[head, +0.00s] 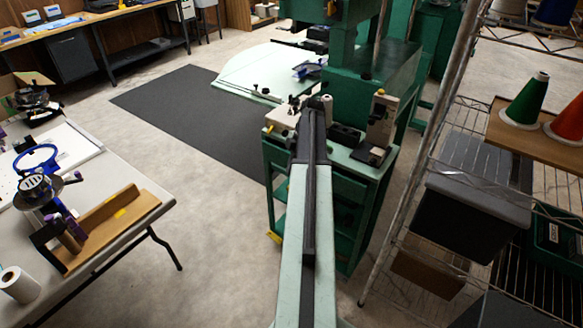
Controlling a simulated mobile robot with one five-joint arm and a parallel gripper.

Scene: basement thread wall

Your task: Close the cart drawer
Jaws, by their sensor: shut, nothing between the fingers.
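A green cart (367,190) stands in the middle of the head view, its pale top crowded with small machine parts. An opening or shelf shows low on its left side. I cannot make out the drawer or how far open it is; my arm covers part of the cart's front. My arm reaches from the bottom edge up over the cart. My gripper (315,106) is at its far dark end, small, over or near the cart's top. It is shut and empty; whether it touches anything is unclear.
A wire rack (400,215) with a grey-lidded bin (470,205) and thread cones stands close on the right. A folding table (110,243) with a cardboard tray is on the left. A green machine (385,60) stands behind the cart. Floor and dark mat (190,115) are clear.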

